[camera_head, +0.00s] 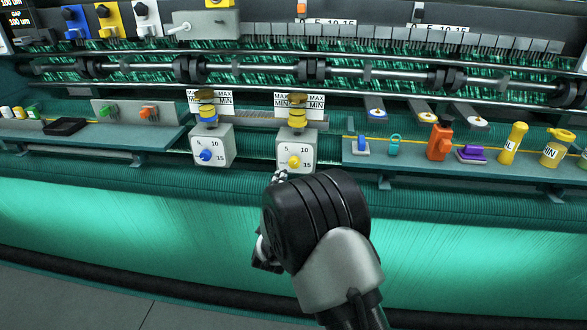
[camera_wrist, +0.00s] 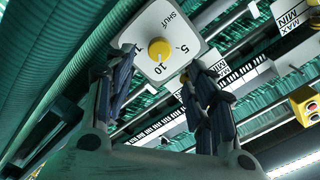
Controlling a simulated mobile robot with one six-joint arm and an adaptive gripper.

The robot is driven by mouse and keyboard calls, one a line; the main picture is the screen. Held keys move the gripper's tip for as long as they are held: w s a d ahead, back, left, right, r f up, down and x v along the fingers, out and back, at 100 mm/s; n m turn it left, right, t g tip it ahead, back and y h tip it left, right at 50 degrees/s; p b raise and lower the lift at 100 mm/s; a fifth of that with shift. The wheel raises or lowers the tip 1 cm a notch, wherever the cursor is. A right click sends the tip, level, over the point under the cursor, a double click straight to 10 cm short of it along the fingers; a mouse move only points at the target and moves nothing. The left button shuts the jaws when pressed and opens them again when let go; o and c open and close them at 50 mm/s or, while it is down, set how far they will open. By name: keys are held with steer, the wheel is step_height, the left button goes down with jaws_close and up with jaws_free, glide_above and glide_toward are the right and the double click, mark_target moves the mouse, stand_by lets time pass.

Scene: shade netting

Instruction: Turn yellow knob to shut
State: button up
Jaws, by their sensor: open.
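The yellow knob (camera_head: 293,162) sits on the front of a white dial box on the green machine's front rail. In the wrist view the yellow knob (camera_wrist: 159,50) is seen close up, on a plate marked SHUT, 5, 10 and 15. Which mark it points to is hard to tell. My gripper (camera_wrist: 155,78) is open and empty, its two dark fingers apart on either side of the lower part of the plate. The knob lies beyond the fingertips, roughly between them, with no clear contact. In the head view my gripper (camera_head: 279,177) is just below the dial box, largely hidden behind my wrist.
A similar box with a blue knob (camera_head: 205,156) stands to the left. A shelf on the right holds an orange bottle (camera_head: 440,141), a purple item (camera_head: 471,153) and a yellow tube (camera_head: 513,143). A dark tray (camera_head: 66,126) lies on the left shelf.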

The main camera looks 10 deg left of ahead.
mark_target(293, 165)
steer(key=w+b, duration=0.1)
steer(key=w, duration=0.8)
steer(key=shift+w+d, duration=0.2)
steer(key=shift+c, duration=0.2)
steer(key=c, duration=1)
steer(key=shift+c, duration=0.2)
